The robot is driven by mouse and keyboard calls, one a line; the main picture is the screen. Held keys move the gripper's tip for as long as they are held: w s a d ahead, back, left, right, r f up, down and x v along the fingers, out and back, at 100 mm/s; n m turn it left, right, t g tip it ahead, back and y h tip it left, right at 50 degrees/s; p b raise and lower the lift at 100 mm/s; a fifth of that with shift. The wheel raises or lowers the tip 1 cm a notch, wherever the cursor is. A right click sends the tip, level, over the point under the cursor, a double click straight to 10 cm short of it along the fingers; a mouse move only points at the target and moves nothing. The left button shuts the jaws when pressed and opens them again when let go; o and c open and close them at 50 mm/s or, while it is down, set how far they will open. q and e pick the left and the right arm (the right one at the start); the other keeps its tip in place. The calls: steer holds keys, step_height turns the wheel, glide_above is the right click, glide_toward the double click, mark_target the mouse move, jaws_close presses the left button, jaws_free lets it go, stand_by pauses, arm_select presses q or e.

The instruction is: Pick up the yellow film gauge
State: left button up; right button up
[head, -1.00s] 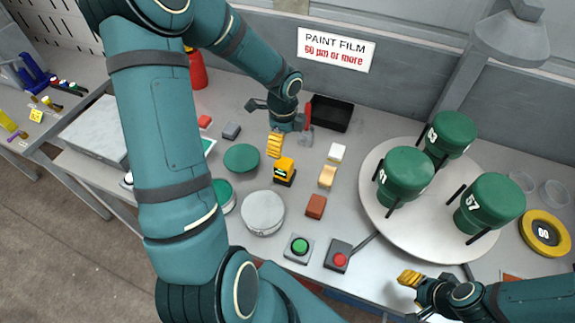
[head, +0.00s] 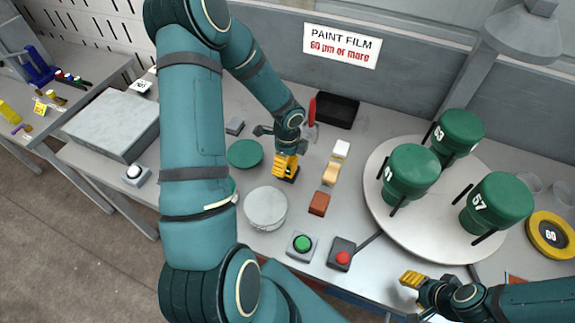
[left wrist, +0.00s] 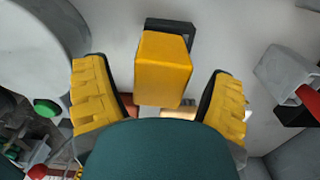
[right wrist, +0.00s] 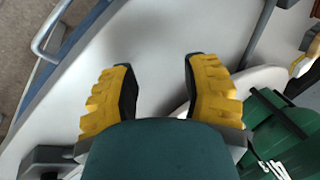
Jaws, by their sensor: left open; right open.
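The yellow film gauge (left wrist: 163,68) is a yellow block with a dark base. In the left wrist view it stands between the two yellow fingers of my left gripper (left wrist: 160,100), with a gap on each side. In the head view my left gripper (head: 286,166) is over the gauge and hides most of it; the dark base (head: 292,178) shows beside the fingers. My left gripper is open. My right gripper (head: 412,279) is open and empty near the front edge of the table; in the right wrist view only bare surface lies between its fingers (right wrist: 160,90).
A green disc (head: 245,153) and a round grey can (head: 266,208) are left of the gauge. A turntable (head: 420,236) carries green cans. Green and red buttons are in front.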

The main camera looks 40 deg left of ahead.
arm_select(q)
steer(key=c, duration=1.3)
steer(key=shift+c, duration=0.2)
steer(key=shift+r, duration=0.15)
step_height(320, 180, up, 10)
steer(key=shift+f+p, duration=0.1)
steer(key=shift+p, duration=0.55)
steer(key=o, duration=0.6)
steer(key=c, duration=0.5)
